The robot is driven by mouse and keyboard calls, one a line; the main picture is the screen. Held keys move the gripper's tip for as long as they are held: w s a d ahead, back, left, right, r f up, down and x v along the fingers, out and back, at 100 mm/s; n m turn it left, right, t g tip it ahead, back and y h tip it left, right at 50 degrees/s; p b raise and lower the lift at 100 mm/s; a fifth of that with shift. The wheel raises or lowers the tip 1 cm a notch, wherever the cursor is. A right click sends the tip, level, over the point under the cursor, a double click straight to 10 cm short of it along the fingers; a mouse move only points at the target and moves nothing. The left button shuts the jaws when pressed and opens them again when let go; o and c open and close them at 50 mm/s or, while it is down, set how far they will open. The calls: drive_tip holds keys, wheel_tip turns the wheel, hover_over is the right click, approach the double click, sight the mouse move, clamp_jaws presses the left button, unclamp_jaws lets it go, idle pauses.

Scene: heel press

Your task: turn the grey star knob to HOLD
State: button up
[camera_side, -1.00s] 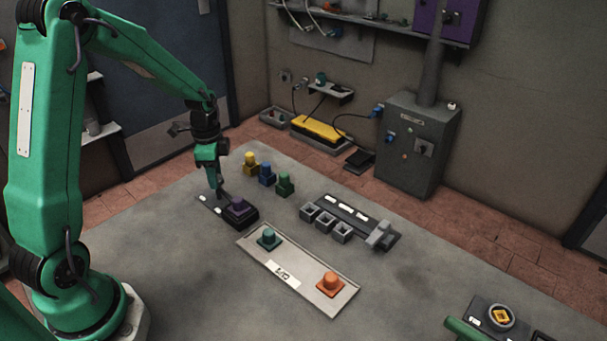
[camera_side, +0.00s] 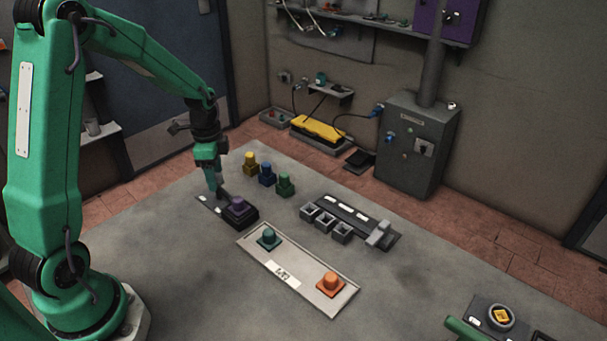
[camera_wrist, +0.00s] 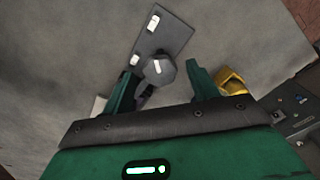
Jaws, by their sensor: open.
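The grey star knob (camera_wrist: 159,70) sits on a dark plate (camera_wrist: 168,35) in the wrist view, with a short white pointer line on its top. The line runs nearly up and down the picture, leaning slightly left at its upper end. Two white labels are on the plate, one by the far end (camera_wrist: 153,22) and one left of the knob (camera_wrist: 134,60); I cannot read them. My gripper (camera_wrist: 160,78) is open, with one finger on each side of the knob and visible gaps. In the side view my gripper (camera_side: 219,188) is low over the plate (camera_side: 209,204) and largely hides the knob.
A purple peg (camera_side: 238,204) on a dark block stands close right of my gripper. Yellow (camera_side: 250,164), blue (camera_side: 266,174) and green (camera_side: 285,184) pegs stand behind. A pale tray (camera_side: 310,288) with teal and orange pegs lies in front.

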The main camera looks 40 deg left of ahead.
drive_tip(key=shift+r, duration=3.75)
drive_tip(key=s+d+r+n+t, duration=0.5)
drive_tip(key=s+d+r+n, duration=0.4)
drive_tip(key=s+d, duration=0.5)
drive_tip(key=shift+s+r+t, duration=0.3)
drive_tip(key=shift+s+r, duration=0.65)
drive_tip(key=shift+s, duration=0.1)
